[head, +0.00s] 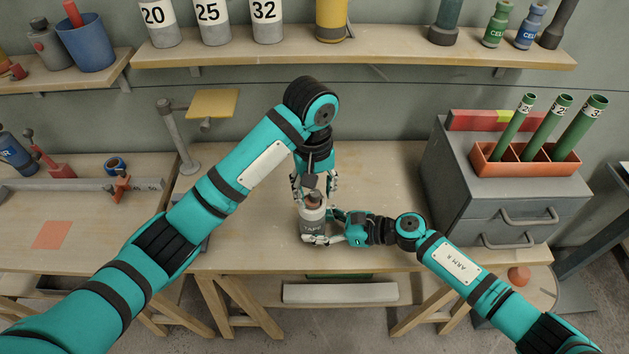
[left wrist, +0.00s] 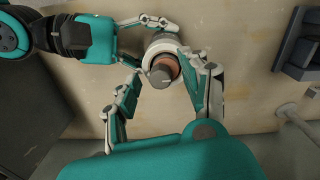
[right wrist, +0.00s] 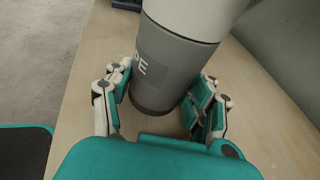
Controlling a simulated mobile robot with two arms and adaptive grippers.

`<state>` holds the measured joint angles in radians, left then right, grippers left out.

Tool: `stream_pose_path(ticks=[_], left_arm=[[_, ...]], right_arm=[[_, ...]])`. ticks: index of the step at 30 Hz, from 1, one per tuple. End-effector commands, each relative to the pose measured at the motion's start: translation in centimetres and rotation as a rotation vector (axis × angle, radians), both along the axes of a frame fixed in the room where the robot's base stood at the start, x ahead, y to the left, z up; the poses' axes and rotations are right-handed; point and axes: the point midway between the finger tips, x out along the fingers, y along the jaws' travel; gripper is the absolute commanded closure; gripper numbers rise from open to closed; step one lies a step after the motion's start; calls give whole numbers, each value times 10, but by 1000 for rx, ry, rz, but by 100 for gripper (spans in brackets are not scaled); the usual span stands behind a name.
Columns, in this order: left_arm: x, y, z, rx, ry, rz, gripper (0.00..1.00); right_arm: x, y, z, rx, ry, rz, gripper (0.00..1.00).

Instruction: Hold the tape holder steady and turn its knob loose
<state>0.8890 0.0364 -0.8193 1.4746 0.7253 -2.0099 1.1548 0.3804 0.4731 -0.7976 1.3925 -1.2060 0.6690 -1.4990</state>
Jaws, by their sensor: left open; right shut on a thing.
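The tape holder (head: 312,218) is a grey and white cylinder standing upright on the workbench, with a lettered band on its side. It also shows large in the right wrist view (right wrist: 180,55). My right gripper (head: 322,238) is shut around its lower body from the right. The knob (left wrist: 162,74) is dark grey above a reddish-brown collar on top of the holder. My left gripper (head: 314,188) points down from above and is open. Its fingers stand on either side of the knob in the left wrist view; I cannot tell whether either touches it.
A grey drawer cabinet (head: 495,215) with an orange rack (head: 525,165) of green tubes stands at the right. A post with a yellow plate (head: 212,103) stands at the back left. A shelf (head: 360,52) runs above. The bench between holder and cabinet is mostly clear.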

Motion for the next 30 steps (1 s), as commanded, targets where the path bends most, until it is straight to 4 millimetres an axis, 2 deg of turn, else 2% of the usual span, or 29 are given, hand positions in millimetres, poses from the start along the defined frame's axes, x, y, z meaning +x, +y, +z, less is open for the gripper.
stream_pose_path(ticks=[5, 12, 18, 23, 30], left_arm=[[2, 2, 22, 3, -9, 0, 54], [1, 3, 75, 3, -9, 0, 54], [1, 4, 106, 2, -5, 1, 54], [0, 4, 117, 1, -3, 2, 54], [0, 4, 119, 0, -1, 2, 54]], right_arm=[[-1, 0, -1, -2, 2, 1, 62], [0, 0, -1, -2, 2, 1, 62], [0, 0, -1, -2, 2, 0, 62], [0, 0, -1, -2, 2, 0, 62], [0, 0, -1, -2, 2, 0, 62]])
